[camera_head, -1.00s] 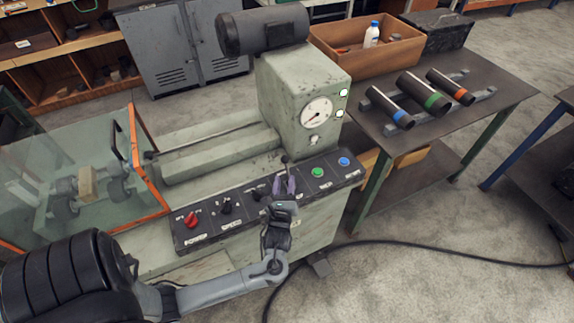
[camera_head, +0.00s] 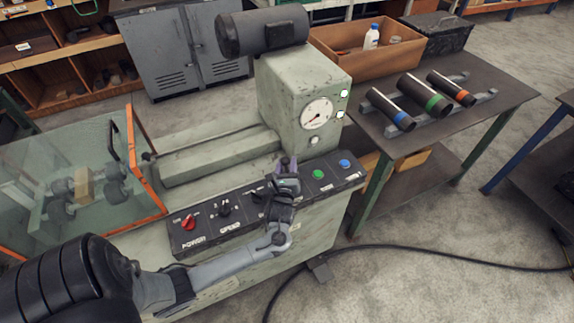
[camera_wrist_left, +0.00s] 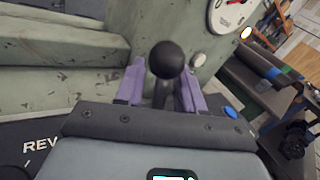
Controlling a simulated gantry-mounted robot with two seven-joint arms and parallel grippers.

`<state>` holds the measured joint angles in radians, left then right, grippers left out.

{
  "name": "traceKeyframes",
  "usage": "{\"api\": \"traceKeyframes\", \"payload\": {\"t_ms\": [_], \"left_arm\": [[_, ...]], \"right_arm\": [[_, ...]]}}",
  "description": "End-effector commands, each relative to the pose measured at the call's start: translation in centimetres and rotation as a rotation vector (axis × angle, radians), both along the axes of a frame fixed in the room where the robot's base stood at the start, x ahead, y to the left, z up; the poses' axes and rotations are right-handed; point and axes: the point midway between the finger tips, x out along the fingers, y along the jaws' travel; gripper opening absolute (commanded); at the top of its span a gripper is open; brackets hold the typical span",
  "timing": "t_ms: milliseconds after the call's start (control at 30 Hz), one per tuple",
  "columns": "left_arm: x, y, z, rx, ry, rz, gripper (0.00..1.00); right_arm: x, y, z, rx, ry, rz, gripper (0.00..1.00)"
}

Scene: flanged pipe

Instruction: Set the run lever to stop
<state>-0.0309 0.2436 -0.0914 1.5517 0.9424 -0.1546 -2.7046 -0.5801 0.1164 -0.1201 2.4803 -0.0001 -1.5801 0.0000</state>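The run lever (camera_wrist_left: 167,62) has a black ball knob on a dark stem, which rises between my left gripper's purple fingers in the left wrist view. My left gripper (camera_head: 288,166) is above the control panel (camera_head: 330,184), reaching over it from the front. In the wrist view (camera_wrist_left: 162,90) its fingers are apart, one on each side of the stem, with gaps visible. Contact cannot be told. In the head view my gripper largely hides the lever, and its position label is covered. My right gripper is in neither current view.
The panel also has a red power knob (camera_head: 188,223), a black selector (camera_head: 224,209), a green button (camera_head: 318,174) and a blue button (camera_head: 344,163). The gauge housing (camera_head: 305,95) stands close behind. A clear guard (camera_head: 75,185) is at the left.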

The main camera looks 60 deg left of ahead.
Motion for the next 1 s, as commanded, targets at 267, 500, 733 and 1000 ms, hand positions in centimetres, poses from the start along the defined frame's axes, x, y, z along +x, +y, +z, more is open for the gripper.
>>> {"api": "traceKeyframes", "payload": {"t_ms": [267, 500, 733, 1000], "left_arm": [[0.0, 0.0, 0.0, 0.000, 0.000, 0.000, 0.00], [0.0, 0.0, 0.0, 0.000, 0.000, 0.000, 0.00], [0.0, -0.4, 0.6, 0.071, -0.010, 0.001, 0.00], [-0.3, -2.2, 1.0, 0.351, -0.054, 0.001, 0.00]], "right_arm": [[0.0, -0.2, 0.0, -0.009, 0.001, 0.005, 0.43], [0.0, -0.2, 0.0, -0.008, 0.001, 0.006, 0.43], [0.0, -0.1, 1.2, -0.005, 0.002, 0.002, 0.43], [0.0, 0.0, 2.4, 0.001, -0.001, -0.001, 0.43]]}}
